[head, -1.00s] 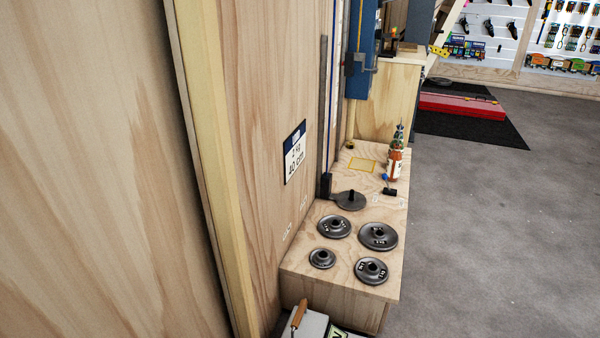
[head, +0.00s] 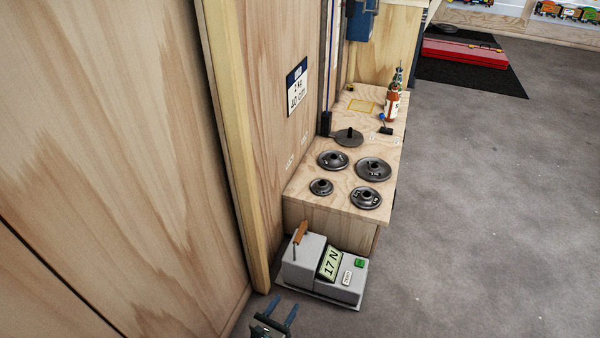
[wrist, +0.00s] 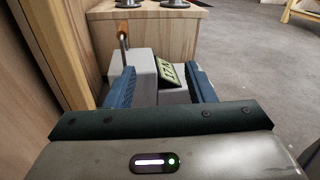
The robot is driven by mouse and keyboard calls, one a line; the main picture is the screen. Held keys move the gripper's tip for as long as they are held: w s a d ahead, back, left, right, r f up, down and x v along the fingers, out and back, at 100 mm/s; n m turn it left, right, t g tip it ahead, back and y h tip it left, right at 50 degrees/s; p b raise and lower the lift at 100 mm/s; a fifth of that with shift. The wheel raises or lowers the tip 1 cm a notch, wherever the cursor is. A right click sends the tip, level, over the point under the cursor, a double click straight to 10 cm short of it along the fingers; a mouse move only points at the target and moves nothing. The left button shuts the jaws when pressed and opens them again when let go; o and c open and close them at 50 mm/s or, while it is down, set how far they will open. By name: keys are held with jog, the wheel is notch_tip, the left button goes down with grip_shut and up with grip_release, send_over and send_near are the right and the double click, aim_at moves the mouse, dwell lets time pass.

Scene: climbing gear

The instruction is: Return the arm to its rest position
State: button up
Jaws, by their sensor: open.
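My gripper (head: 281,312) shows at the bottom of the head view, just in front of a grey device. Its two blue fingers are spread apart with nothing visible between them. In the wrist view my gripper (wrist: 161,88) points toward the same device, and the fingers overlap parts of it in the picture. The rest of my arm is out of the head view.
The grey device (head: 305,262) has a wooden-handled lever and a display reading 17 N. Behind it, a plywood bench (head: 330,218) holds several dark weight plates and a bottle (head: 393,103). A plywood wall (head: 110,150) stands left. Grey floor (head: 490,220) is open on the right.

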jog(key=d+r+m+g+p, duration=0.3)
jog(key=r+m+g+p, duration=0.3)
jog(key=r, duration=0.7)
jog(key=d+r+m+g+p, duration=0.4)
jog(key=r+m, duration=0.4)
jog(key=r, duration=0.6)
jog(key=d+r+m+g+p, duration=0.35)
jog(key=r+m+g, duration=0.25)
jog(key=r, duration=0.7)
jog(key=s+d+r+m+t+y+p, duration=0.1)
jog(key=s+d+r+m+y+p, duration=0.1)
jog(key=r, duration=0.8)
jog(key=s+d+r+m+t+y+p, duration=0.1)
jog(key=s+d+r+m+y+p, duration=0.2)
jog(key=r+m+p, duration=0.3)
jog(key=s+d+r+m+t+y+p, duration=0.1)
jog(key=s+d+r+m+y+p, duration=0.2)
jog(key=r, duration=1.2)
jog(key=shift+s+d+m+p, duration=0.4)
jog(key=shift+s+d+p, duration=0.3)
jog(key=shift+s+p, duration=0.1)
jog(key=shift+c, duration=1.2)
jog(key=shift+d, duration=0.1)
jog(key=shift+c, duration=0.2)
